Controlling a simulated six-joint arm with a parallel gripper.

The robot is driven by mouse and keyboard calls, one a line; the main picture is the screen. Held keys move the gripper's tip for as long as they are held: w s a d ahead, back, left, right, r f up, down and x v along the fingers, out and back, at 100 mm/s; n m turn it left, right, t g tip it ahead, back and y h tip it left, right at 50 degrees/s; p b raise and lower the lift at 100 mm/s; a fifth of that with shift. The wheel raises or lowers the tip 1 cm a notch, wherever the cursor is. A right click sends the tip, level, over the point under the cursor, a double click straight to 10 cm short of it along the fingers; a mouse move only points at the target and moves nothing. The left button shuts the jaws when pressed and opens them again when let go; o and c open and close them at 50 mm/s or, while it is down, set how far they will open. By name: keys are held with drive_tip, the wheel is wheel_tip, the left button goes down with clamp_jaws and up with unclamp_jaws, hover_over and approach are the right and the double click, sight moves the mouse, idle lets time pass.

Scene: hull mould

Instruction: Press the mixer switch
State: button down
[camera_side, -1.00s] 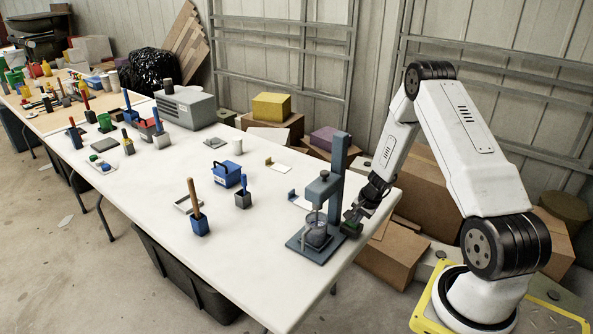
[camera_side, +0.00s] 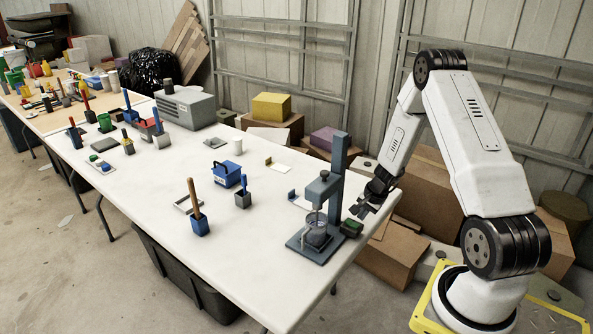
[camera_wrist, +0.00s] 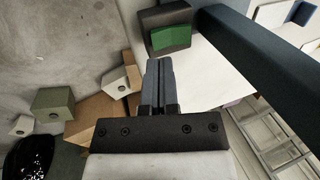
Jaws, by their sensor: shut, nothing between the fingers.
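The mixer (camera_side: 322,190) is a blue-grey stand with an upright column, a head and a clear beaker (camera_side: 316,234) on its base, at the near right end of the white table. Its switch (camera_side: 351,229) is a green rocker in a dark housing, to the right of the base by the table edge. The green switch also shows at the top of the wrist view (camera_wrist: 171,37), with the blue column (camera_wrist: 262,68) to its right. My gripper (camera_side: 358,212) is shut and empty, just above and beside the switch. In the wrist view its fingertips (camera_wrist: 159,64) point at the switch with a small gap.
A blue toolbox (camera_side: 227,175), a blue pot with a wooden handle (camera_side: 198,222) and a grey pot (camera_side: 243,199) stand left of the mixer. Cardboard boxes (camera_side: 392,254) lie on the floor beyond the table's right edge. The table's near left is clear.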

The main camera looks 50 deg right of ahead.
drive_tip(key=s+v, duration=0.1)
drive_tip(key=v, duration=0.6)
drive_tip(key=shift+s+f, duration=0.25)
idle(0.5)
drive_tip(key=a+r+n, duration=0.4)
drive_tip(key=a+n, duration=0.2)
drive_tip(key=a, duration=0.4)
drive_tip(key=s+a+r+n, duration=0.1)
drive_tip(key=a+r+n, duration=0.3)
drive_tip(key=a, duration=0.6)
drive_tip(key=s+a+r+n, duration=0.1)
drive_tip(key=a+r+n, duration=0.3)
drive_tip(key=a+n, duration=0.4)
drive_tip(key=shift+a+r+g, duration=0.3)
drive_tip(key=shift+a+g, duration=0.1)
drive_tip(key=shift+a, duration=0.6)
